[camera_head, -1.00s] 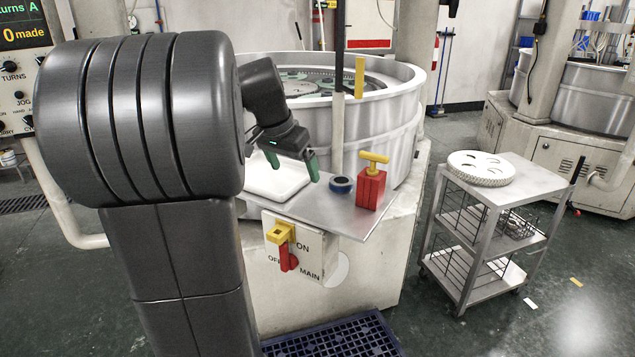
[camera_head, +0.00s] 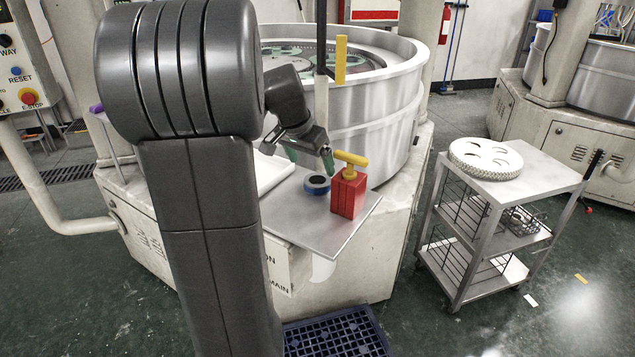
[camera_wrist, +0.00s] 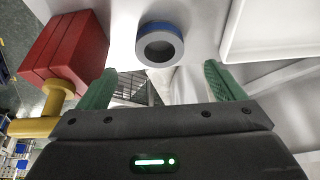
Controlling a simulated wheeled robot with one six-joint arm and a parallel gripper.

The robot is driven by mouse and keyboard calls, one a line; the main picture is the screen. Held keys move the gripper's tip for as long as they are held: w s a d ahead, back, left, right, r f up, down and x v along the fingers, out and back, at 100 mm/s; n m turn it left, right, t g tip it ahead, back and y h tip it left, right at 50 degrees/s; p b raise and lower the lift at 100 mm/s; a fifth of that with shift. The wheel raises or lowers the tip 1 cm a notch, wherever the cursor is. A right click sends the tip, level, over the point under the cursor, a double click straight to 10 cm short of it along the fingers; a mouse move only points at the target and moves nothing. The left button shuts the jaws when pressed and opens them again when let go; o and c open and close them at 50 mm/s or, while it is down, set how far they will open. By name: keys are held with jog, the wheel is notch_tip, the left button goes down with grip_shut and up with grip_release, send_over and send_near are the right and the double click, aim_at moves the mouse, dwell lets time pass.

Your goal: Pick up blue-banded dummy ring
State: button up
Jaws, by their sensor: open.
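The blue-banded dummy ring (camera_head: 317,184) lies flat on the steel shelf (camera_head: 300,222) at the front of the round machine. My gripper (camera_head: 309,156) hangs above the shelf near the ring. In the wrist view my gripper (camera_wrist: 160,84) has its two green fingers spread wide with nothing between them. The ring appears apart from both fingers.
A red block (camera_head: 348,194) with a yellow T-handle (camera_head: 351,159) stands close to the right of the ring. A white tray (camera_head: 273,172) lies to its left, partly behind my arm. A thin dark upright post (camera_head: 322,60) rises behind. A steel cart (camera_head: 510,195) stands further right.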

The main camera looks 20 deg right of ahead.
aim_at(316, 176)
jog(key=x, duration=0.6)
jog(key=shift+d+f+p, duration=0.15)
jog(key=shift+f+p, duration=0.1)
jog(key=shift+p, duration=0.05)
jog(key=shift+c, duration=0.2)
jog(key=c, duration=1.4)
jog(key=shift+o, duration=0.2)
jog(key=shift+r, duration=0.1)
